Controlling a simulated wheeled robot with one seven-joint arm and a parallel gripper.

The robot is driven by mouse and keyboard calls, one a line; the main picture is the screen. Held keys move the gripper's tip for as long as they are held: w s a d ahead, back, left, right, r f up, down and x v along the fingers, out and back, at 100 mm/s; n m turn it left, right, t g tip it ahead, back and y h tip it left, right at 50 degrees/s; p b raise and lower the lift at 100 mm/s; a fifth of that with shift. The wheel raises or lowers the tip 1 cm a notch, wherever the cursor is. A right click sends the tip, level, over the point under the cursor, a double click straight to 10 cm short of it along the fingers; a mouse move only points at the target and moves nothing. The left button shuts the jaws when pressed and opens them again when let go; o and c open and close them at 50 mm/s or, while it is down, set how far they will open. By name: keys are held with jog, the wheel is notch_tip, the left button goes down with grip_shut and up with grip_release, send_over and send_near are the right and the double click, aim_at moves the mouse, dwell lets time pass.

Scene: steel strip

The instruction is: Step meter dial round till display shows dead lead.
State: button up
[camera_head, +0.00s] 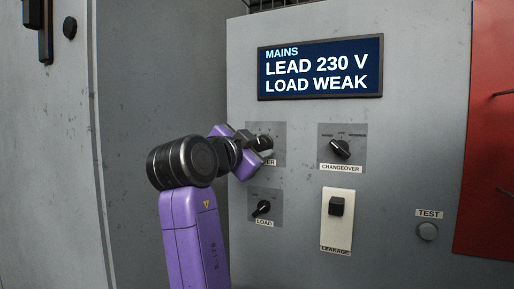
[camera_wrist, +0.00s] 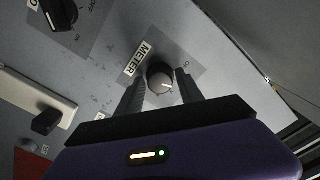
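The display (camera_head: 320,67) reads "MAINS", "LEAD 230 V", "LOAD WEAK". The meter dial (camera_wrist: 160,79) is a round dark knob with a light pointer mark, on a grey plate labelled METER in the wrist view. In the head view the dial (camera_head: 264,143) is partly covered by my gripper, and so is its label. My gripper (camera_wrist: 160,78) is at the dial, with one finger on each side of it. Narrow gaps seem to show between fingers and knob, so it looks open around the dial. The dial's position markings are not readable.
Nearby on the grey panel are the changeover knob (camera_head: 340,149), the load knob (camera_head: 263,208), the leakage switch (camera_head: 337,207) on a pale plate, and the test button (camera_head: 428,231). A red panel (camera_head: 492,130) stands at the right.

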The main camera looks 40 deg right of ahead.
jog(key=shift+o, duration=0.7)
jog(key=b+v, duration=0.1)
jog(key=v, duration=0.7)
